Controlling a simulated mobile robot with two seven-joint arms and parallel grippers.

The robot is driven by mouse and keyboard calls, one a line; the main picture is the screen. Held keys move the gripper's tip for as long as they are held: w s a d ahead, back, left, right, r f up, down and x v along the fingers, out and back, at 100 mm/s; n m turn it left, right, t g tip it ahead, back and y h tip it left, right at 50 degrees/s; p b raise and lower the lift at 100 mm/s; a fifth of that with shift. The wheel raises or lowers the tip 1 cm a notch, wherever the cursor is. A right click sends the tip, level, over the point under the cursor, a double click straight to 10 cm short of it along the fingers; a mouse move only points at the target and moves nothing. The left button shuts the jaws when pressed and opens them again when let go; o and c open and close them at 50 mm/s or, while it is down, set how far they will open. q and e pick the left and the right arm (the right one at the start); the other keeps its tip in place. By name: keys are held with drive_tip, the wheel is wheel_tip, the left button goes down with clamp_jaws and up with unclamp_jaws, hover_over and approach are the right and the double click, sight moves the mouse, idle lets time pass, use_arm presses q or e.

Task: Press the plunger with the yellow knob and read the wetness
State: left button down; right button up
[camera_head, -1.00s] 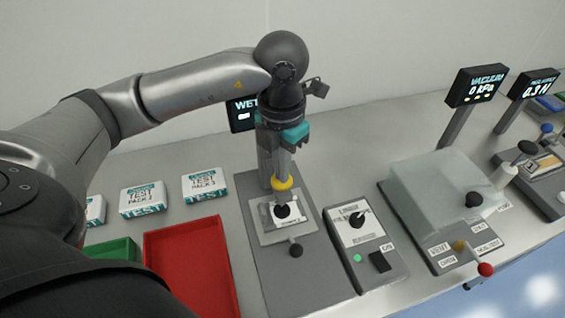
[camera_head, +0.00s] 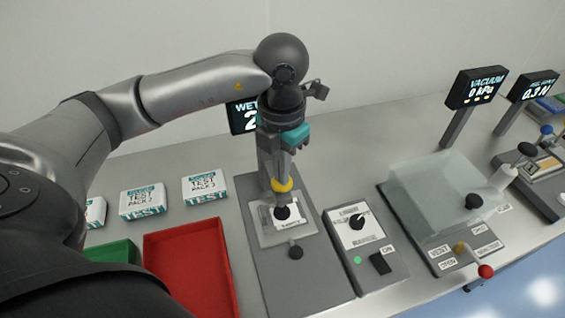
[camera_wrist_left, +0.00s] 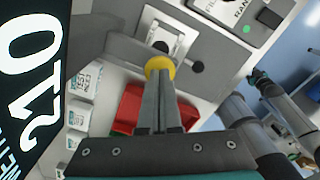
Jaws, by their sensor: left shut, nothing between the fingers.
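The yellow knob (camera_head: 282,187) tops the plunger of the wetness tester (camera_head: 258,240), above a white sample on its plate. My left gripper (camera_head: 279,176) is shut and empty, pointing down with its fingertips on the knob. The left wrist view also shows the fingertips (camera_wrist_left: 159,82) against the yellow knob (camera_wrist_left: 160,66). The wetness display (camera_head: 245,115) stands behind my gripper, which hides part of it in the head view. In the left wrist view the display (camera_wrist_left: 35,80) reads 210. My right gripper cannot be made out.
A red tray (camera_head: 190,265) and a green tray (camera_head: 112,251) lie left of the tester, with several test packs (camera_head: 205,188) behind. A box with a switch (camera_head: 364,245) stands close on the right. Beyond it are a clear-lidded vacuum chamber (camera_head: 430,195) and its display (camera_head: 474,88).

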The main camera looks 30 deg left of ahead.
use_arm(q)
wheel_tip(320, 180, up, 9)
drive_tip(key=p, duration=0.6)
idle(0.4)
idle(0.4)
